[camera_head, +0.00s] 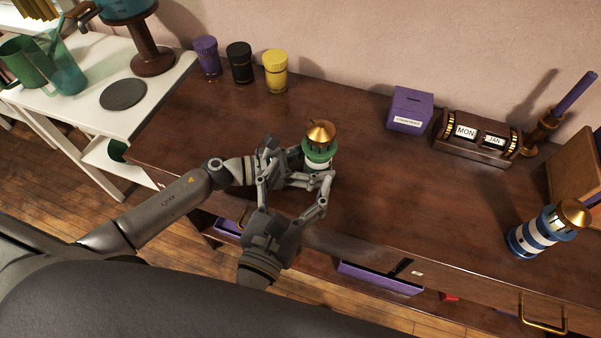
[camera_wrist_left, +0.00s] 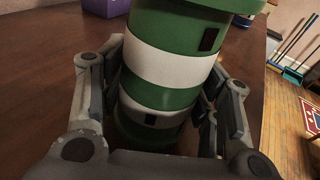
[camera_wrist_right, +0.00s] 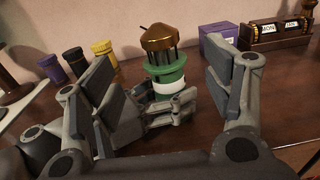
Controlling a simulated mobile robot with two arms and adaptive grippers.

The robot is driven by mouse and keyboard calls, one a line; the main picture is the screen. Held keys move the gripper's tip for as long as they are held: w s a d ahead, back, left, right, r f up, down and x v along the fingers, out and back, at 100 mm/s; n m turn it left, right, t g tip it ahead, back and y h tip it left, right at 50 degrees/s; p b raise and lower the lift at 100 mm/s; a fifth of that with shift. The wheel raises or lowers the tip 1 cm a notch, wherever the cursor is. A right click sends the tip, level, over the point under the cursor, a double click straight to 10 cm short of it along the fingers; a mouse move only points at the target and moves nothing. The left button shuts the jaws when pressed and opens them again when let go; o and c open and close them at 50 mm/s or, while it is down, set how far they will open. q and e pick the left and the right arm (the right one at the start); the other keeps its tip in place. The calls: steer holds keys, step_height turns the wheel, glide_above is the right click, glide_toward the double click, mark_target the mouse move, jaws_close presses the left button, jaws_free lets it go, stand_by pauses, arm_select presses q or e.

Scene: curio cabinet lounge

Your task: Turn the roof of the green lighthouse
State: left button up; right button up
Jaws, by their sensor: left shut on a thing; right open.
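The green lighthouse (camera_head: 318,159) stands upright on the brown cabinet top, with green and white bands and a gold domed roof (camera_head: 321,132). My left gripper (camera_head: 287,166) is shut around its body below the roof; the left wrist view shows its fingers on both sides of the green and white tower (camera_wrist_left: 165,68). My right gripper (camera_head: 294,190) is open on the near side of the lighthouse. In the right wrist view the gold roof (camera_wrist_right: 163,39) shows beyond and between its spread fingers, apart from them. The lighthouse's lower part is hidden by my grippers in the head view.
A blue and white lighthouse (camera_head: 536,235) stands at the right. A purple box (camera_head: 409,108) and a calendar block (camera_head: 478,137) stand along the wall. Purple, black and yellow jars (camera_head: 275,72) are at the back left. An open purple drawer (camera_head: 378,278) sticks out in front.

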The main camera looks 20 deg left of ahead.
steer(key=w+a+r+y, duration=0.5)
steer(key=a+y, duration=0.1)
steer(key=m+g+y, duration=0.7)
steer(key=m+y, duration=0.3)
steer(key=m, duration=1.4)
glide_toward(330, 142)
steer(key=shift+m, duration=0.3)
steer(key=x, duration=1.2)
steer(key=shift+w+a, duration=0.2)
steer(key=shift+a, duration=0.15)
